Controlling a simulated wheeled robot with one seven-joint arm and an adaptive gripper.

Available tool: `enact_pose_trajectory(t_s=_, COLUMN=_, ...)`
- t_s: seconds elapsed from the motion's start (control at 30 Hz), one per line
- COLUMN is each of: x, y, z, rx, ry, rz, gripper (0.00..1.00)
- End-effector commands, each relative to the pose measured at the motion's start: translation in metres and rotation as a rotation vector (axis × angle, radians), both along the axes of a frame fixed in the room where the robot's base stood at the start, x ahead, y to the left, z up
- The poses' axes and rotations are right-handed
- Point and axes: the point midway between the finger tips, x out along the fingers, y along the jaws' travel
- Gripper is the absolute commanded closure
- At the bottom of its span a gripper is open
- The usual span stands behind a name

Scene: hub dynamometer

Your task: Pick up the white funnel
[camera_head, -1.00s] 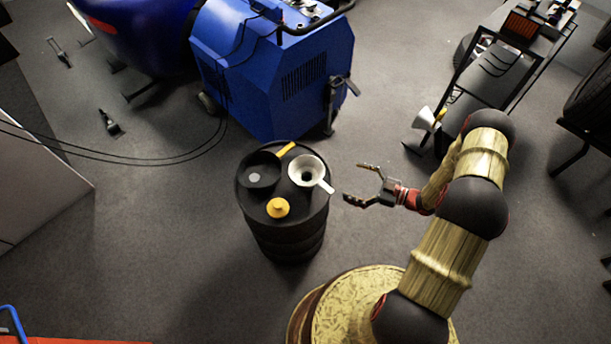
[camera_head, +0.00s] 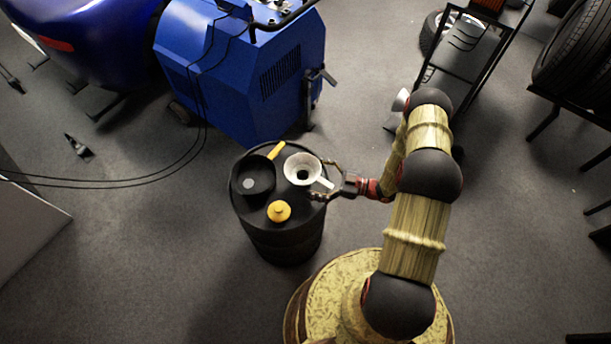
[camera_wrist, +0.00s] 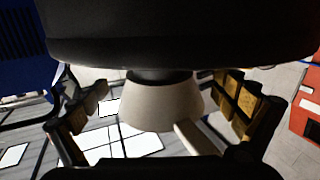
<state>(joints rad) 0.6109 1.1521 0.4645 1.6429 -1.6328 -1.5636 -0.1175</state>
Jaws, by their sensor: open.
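The white funnel (camera_head: 303,168), a round cone with a dark centre and a short pale handle, sits on top of the black drum (camera_head: 280,240). My gripper (camera_head: 318,180) is open at the drum's right edge, with its fingers on either side of the funnel's handle side. In the wrist view the funnel (camera_wrist: 155,107) stands between the spread fingers (camera_wrist: 155,88), its handle (camera_wrist: 197,137) pointing toward me. I cannot tell whether the fingers touch it.
A black pan (camera_head: 255,176) with a yellow handle and a yellow knobbed piece (camera_head: 279,211) share the drum top. A blue machine (camera_head: 245,75) stands behind. Another white cone-shaped object (camera_head: 401,100) shows partly behind my arm near a black rack (camera_head: 465,50).

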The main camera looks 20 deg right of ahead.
Motion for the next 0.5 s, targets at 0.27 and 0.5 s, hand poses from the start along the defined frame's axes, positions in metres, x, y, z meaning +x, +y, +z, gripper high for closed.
enact_pose_trajectory(t_s=0.27, x=0.015, y=0.023, z=0.000, rx=-0.001, ry=-0.001, rz=0.001, gripper=0.02)
enact_pose_trajectory(t_s=0.5, x=0.015, y=0.023, z=0.000, rx=0.000, ry=0.000, rz=0.000, gripper=0.04)
